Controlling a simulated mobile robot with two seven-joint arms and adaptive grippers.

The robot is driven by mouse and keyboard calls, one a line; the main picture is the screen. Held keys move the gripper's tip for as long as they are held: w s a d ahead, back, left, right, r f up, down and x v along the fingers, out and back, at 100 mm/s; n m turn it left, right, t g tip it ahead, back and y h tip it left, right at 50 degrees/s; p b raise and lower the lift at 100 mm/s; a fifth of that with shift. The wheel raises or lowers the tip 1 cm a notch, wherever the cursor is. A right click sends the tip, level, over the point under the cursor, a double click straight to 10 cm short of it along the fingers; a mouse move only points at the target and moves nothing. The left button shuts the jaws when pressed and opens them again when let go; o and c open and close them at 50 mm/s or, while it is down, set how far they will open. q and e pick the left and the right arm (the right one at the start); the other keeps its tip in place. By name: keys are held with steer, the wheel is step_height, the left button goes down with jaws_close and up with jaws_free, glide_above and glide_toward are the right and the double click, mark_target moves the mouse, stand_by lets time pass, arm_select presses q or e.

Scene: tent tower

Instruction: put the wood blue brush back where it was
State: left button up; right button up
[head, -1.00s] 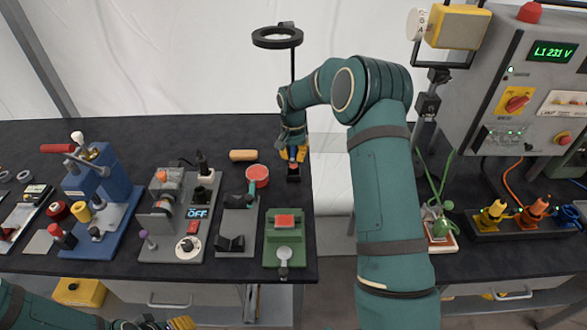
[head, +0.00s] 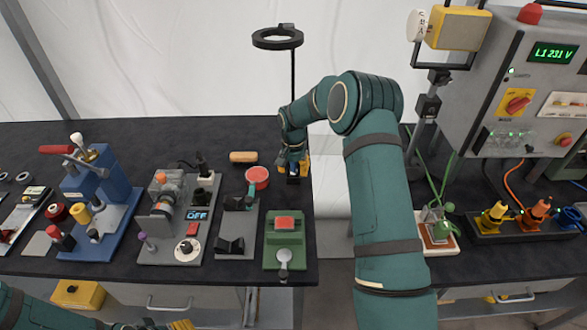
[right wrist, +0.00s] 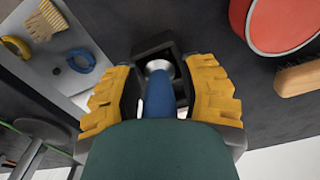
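My right gripper (head: 292,168) points down at the back right part of the left bench. In the right wrist view its yellow fingers (right wrist: 163,95) stand on either side of a blue handle (right wrist: 158,95) with a silver collar, apparently the blue brush. Narrow gaps show between handle and fingers, so the gripper looks open around it. The collar end lies at a black square holder (right wrist: 148,46); whether it sits fully inside is hidden. My left gripper (head: 180,325) is cut off at the bottom edge of the head view, and its opening is unclear.
A wooden brush (head: 243,157) and a red round pad (head: 257,176) lie left of the right gripper. A green device (head: 284,238) stands in front. A ring lamp (head: 278,39) rises behind. A gap separates the two benches.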

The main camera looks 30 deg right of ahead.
steer(key=shift+r, duration=0.1)
step_height(320, 180, up, 12)
steer(key=shift+s+r+p, duration=0.1)
steer(key=shift+r+p, duration=0.05)
steer(key=shift+p, duration=0.35)
stand_by(0.6)
